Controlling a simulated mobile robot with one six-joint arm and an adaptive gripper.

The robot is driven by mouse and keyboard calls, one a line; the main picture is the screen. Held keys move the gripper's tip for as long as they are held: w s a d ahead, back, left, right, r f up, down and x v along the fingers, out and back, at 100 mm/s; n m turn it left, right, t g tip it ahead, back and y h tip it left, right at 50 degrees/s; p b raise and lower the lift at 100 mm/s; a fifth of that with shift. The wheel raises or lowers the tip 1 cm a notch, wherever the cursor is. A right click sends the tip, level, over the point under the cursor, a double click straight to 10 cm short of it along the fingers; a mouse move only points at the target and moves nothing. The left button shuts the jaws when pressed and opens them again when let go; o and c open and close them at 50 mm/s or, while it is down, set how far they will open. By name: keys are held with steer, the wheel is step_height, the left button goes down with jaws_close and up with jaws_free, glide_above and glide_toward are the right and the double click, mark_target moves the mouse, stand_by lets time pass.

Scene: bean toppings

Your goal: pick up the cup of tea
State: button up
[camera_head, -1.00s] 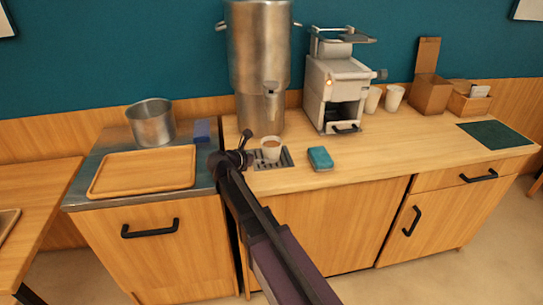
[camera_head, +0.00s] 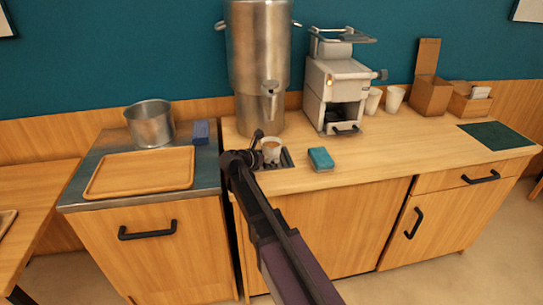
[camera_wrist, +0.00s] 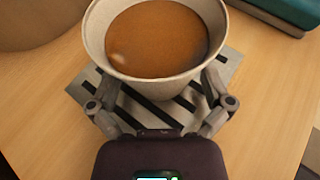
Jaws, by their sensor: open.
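The cup of tea (camera_head: 271,150) is a pale cup filled with brown liquid. It stands upright on a slatted metal drip tray (camera_head: 287,160) under the tap of the tall steel urn. In the wrist view the cup (camera_wrist: 157,75) fills the top middle, above the tray (camera_wrist: 85,92). My gripper (camera_head: 260,148) is at the cup's near left side in the head view. In the wrist view its open fingers (camera_wrist: 160,95) reach along both sides of the cup. The fingertips are hidden behind the cup, so I cannot tell whether they touch it.
The steel urn (camera_head: 260,65) stands close behind the cup. A teal sponge (camera_head: 320,159) lies to its right. A white machine (camera_head: 336,90) and two empty cups (camera_head: 393,99) stand farther right. A wooden tray (camera_head: 140,173) and a pot (camera_head: 151,123) are left.

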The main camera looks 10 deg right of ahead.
steer(key=shift+x, duration=1.05)
steer(key=shift+a, duration=0.1)
steer(key=c, duration=1)
